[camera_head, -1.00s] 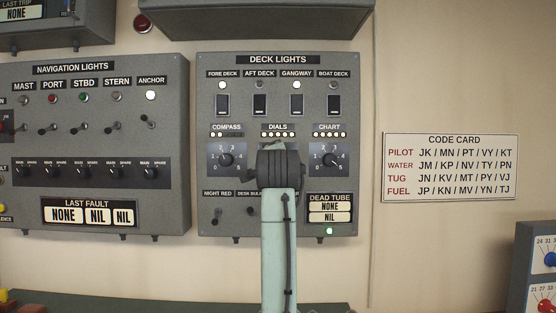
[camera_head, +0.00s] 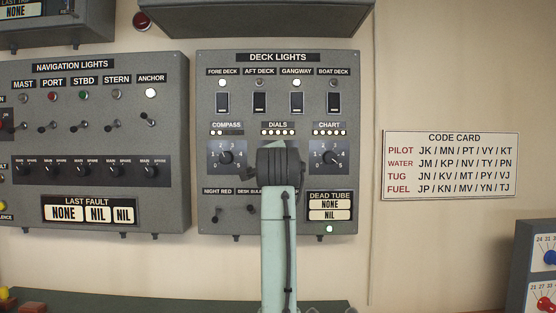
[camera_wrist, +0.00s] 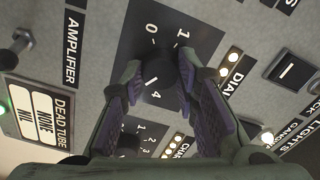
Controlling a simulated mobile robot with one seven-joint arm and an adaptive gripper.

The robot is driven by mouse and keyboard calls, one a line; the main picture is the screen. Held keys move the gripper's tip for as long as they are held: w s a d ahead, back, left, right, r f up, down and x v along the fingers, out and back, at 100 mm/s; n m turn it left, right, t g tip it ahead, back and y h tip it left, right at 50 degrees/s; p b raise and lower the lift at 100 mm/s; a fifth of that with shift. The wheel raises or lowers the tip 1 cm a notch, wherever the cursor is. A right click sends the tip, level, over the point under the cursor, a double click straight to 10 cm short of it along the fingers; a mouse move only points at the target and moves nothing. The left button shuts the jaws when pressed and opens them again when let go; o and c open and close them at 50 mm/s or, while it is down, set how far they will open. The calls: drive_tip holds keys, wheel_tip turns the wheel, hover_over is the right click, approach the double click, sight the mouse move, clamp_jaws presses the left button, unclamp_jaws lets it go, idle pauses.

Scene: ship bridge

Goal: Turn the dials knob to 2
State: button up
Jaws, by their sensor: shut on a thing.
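The dials knob (camera_wrist: 166,70) is a round black knob on a dark scale plate (camera_wrist: 190,38) in the wrist view.
The compass knob (camera_head: 226,158) is left of my wrist and the chart knob (camera_head: 330,158) is right. Deck light switches (camera_head: 296,102) are above. Small toggles and the dead tube display (camera_head: 330,205) are below. A code card (camera_head: 450,165) hangs on the wall at right.

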drive_tip(key=shift+n, duration=0.3)
clamp_jaws()
drive_tip(key=shift+n, duration=14.5)
